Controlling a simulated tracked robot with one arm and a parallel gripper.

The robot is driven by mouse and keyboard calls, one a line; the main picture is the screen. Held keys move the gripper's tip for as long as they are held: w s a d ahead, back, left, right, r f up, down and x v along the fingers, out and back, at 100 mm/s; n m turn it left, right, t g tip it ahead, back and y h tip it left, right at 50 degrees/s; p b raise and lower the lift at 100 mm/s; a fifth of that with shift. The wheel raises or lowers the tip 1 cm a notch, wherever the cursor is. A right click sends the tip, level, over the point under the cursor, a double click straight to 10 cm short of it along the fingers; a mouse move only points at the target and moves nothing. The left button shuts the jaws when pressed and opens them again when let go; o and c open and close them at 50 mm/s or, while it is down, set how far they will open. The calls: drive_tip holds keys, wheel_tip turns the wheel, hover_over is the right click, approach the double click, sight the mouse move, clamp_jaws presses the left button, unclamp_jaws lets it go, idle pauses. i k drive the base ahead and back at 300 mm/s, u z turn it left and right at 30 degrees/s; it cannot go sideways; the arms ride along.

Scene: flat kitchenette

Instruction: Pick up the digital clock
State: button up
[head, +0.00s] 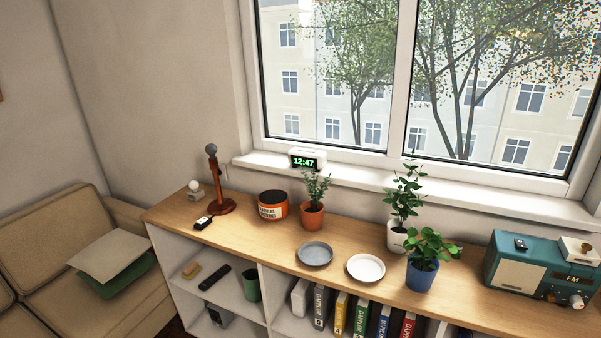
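The digital clock (307,159) is a small white block with a dark face and green digits reading 12:47. It stands upright on the white window sill, near the sill's left end, behind a small plant in a terracotta pot. Nothing visible touches it, and its lower edge is close to the plant's top leaves in the picture. My gripper is not in view.
A wooden shelf top (290,262) runs below the sill (350,177). A sofa (50,245) is at left.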

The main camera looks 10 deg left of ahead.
sight(295, 157)
drive_tip(key=u, duration=0.65)
drive_tip(key=i, duration=2.15)
drive_tip(key=z, duration=0.5)
drive_tip(key=i, duration=0.45)
drive_tip(key=z, duration=0.3)
